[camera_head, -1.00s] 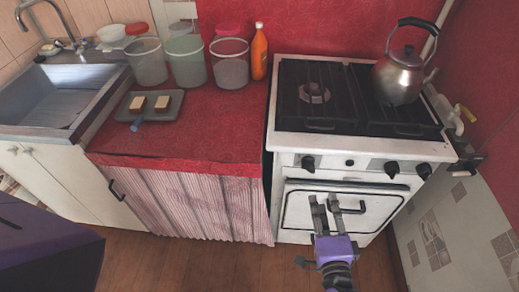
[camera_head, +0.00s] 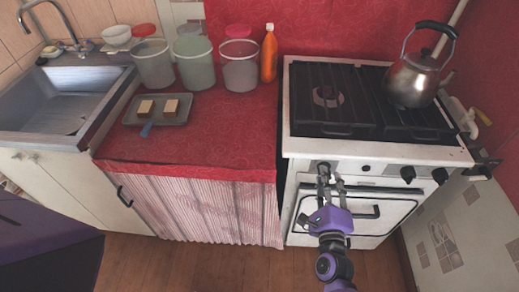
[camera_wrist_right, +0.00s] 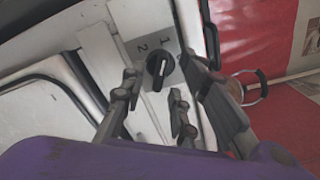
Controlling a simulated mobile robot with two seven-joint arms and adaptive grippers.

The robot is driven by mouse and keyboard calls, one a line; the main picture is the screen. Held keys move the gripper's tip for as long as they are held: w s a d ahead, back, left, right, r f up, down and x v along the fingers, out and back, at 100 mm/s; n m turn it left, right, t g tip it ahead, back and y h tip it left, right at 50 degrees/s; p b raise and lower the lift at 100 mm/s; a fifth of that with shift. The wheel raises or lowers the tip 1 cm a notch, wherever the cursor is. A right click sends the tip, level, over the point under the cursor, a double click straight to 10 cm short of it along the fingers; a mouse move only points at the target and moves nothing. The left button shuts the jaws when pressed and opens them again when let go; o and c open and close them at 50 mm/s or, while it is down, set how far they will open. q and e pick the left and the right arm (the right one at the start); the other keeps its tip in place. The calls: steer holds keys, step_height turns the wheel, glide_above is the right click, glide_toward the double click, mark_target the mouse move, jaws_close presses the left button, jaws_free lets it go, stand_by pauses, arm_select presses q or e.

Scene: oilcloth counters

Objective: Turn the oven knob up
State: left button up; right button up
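The white stove with its oven (camera_head: 375,151) stands at the right in the head view. In the wrist view a black oven knob (camera_wrist_right: 158,71) with a white pointer line sits on a grey plate marked 1 and 2. My right gripper (camera_head: 329,172) is open in front of the left end of the control panel. In the wrist view its fingers (camera_wrist_right: 163,82) spread to both sides of the knob. I cannot tell whether they touch it. In the head view the fingers largely hide this knob. My left gripper is not in view.
Two other black knobs (camera_head: 408,174) are on the panel's right side. The oven door handle (camera_head: 362,212) sticks out below. A kettle (camera_head: 412,80) stands on the burner grate. Left of the stove is a red counter (camera_head: 225,135) with tubs, an orange bottle (camera_head: 269,54) and a tray (camera_head: 182,115).

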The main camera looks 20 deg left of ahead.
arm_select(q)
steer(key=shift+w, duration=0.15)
arm_select(e)
steer(key=shift+w+a, duration=0.15)
steer(key=shift+w, duration=0.45)
jaws_close()
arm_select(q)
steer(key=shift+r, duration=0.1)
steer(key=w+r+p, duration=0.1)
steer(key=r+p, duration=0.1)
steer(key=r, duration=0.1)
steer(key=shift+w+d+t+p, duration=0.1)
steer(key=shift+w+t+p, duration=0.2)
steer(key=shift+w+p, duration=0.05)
arm_select(e)
steer(key=n, duration=2.3)
steer(key=shift+n, duration=0.4)
